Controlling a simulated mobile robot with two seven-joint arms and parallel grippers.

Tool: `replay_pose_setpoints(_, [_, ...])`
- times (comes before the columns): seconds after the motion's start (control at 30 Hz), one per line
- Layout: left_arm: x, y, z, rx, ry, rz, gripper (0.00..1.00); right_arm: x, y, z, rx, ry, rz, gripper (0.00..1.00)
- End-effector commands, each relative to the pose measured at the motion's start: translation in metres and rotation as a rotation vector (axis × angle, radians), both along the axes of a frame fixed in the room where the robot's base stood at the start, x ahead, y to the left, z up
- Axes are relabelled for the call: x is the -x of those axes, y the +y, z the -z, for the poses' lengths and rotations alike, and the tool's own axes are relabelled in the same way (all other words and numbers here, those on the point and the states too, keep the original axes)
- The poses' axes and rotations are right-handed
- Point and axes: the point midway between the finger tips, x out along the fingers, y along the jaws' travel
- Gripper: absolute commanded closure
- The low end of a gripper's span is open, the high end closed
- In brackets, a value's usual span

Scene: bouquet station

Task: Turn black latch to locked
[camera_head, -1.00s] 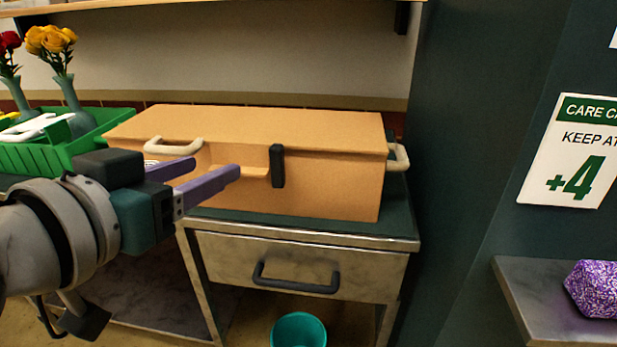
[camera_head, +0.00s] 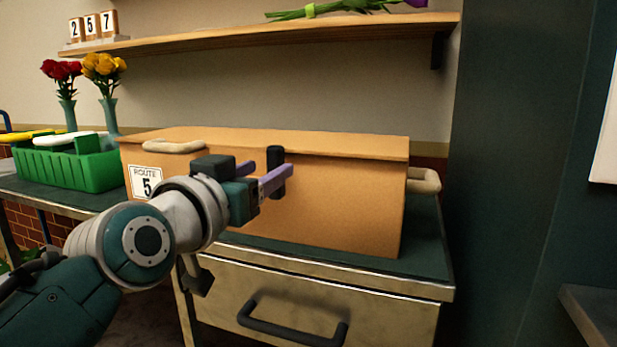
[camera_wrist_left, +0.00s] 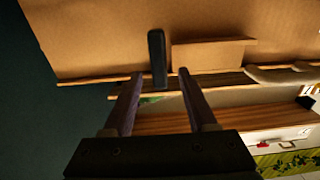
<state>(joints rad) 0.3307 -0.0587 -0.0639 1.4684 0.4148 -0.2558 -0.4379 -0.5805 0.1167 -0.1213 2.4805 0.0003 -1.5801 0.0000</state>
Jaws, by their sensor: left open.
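The black latch (camera_head: 275,157) is an upright bar on the front of the tan box (camera_head: 330,217), at the lid's edge. In the left wrist view the latch (camera_wrist_left: 157,55) stands upright, with one end between the fingertips. My left gripper (camera_head: 272,175) is open, its purple fingers at the latch and partly covering it in the head view. The left wrist view shows the fingers (camera_wrist_left: 160,76) on either side of the latch, with gaps visible. Contact cannot be told. My right gripper is not in view.
The box sits on a dark green counter (camera_head: 428,240) above a drawer with a black handle (camera_head: 290,330). Pale handles (camera_head: 425,181) stick out from the box. A green crate (camera_head: 62,167) and vases of flowers stand at left. A wooden shelf (camera_head: 350,28) runs above.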

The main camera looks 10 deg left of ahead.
Motion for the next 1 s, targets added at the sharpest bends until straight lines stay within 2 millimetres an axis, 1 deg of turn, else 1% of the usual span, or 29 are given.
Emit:
replay_pose_setpoints(0.03, [-0.008, -0.001, 0.002, 0.0, -0.002, 0.0, 0.43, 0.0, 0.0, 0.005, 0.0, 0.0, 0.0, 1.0])
replay_pose_setpoints(0.1, [-0.015, -0.003, 0.001, 0.001, -0.002, 0.0, 0.43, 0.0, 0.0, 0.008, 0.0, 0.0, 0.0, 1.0])
replay_pose_setpoints(0.2, [-0.022, -0.004, 0.001, 0.002, -0.001, 0.0, 0.43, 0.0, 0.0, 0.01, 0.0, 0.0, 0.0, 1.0])
replay_pose_setpoints(0.33, [-0.025, -0.005, 0.0, 0.001, -0.001, 0.0, 0.43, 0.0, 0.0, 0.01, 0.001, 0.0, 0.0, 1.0])
replay_pose_setpoints(0.57, [-0.025, -0.005, 0.0, 0.001, 0.0, 0.0, 0.44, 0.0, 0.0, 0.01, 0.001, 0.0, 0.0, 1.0])
replay_pose_setpoints(1.0, [-0.025, -0.005, 0.0, 0.0, 0.0, 0.0, 0.93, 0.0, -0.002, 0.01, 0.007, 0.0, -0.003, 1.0])
